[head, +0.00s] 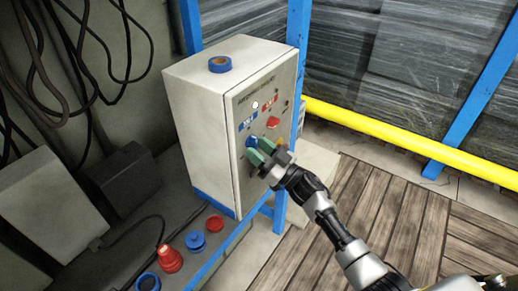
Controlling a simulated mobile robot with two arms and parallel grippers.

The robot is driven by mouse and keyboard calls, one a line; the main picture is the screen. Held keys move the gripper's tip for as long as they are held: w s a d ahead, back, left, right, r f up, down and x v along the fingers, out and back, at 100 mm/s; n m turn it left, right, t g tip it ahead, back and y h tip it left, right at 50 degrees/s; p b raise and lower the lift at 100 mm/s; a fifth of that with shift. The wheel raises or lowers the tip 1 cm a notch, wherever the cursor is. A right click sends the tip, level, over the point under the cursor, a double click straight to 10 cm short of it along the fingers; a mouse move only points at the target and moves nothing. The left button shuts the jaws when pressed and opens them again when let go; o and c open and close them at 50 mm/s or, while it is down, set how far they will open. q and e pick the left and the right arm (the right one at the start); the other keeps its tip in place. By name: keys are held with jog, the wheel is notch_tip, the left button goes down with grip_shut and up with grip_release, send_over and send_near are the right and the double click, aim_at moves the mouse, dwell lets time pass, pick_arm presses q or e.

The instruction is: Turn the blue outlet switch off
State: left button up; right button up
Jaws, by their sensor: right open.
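A pale control box (205,125) stands at the centre, its front panel facing right. A blue round switch (250,142) sits low on the panel, partly covered by my gripper. Its exact setting cannot be read. The jaws are open. I cannot tell whether the fingertips touch the switch. My left gripper is not in view.
A red knob (273,122) and small lamps are close by on the panel. A blue ring (220,64) lies on top of the box. Red and blue connectors (170,259) stand on the ledge at lower left. A yellow pipe (400,142) runs behind. Wooden decking (375,215) is at right.

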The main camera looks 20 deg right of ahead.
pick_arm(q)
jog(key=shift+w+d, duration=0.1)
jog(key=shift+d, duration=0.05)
pick_arm(e)
grip_shut()
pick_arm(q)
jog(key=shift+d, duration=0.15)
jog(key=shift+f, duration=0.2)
pick_arm(e)
jog(key=shift+d+n, duration=0.1)
jog(key=shift+n, duration=0.4)
pick_arm(q)
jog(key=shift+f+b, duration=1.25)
jog(key=shift+b, duration=0.2)
pick_arm(e)
jog(key=shift+w+d+r+n+g+y, duration=0.25)
jog(key=shift+n+g, duration=1.25)
jog(key=shift+n, duration=2.05)
jog(key=shift+w+d+r+n+g+y, duration=0.25)
jog(key=shift+n+g, duration=1.25)
jog(key=shift+n, duration=2)
jog(key=shift+d+r+n+g+y, duration=0.1)
jog(key=shift+r+n+g+y, duration=0.25)
jog(key=shift+n+g, duration=2.2)
jog(key=shift+f+n+t, duration=0.1)
jog(key=shift+n+t, duration=1.05)
jog(key=shift+n, duration=0.05)
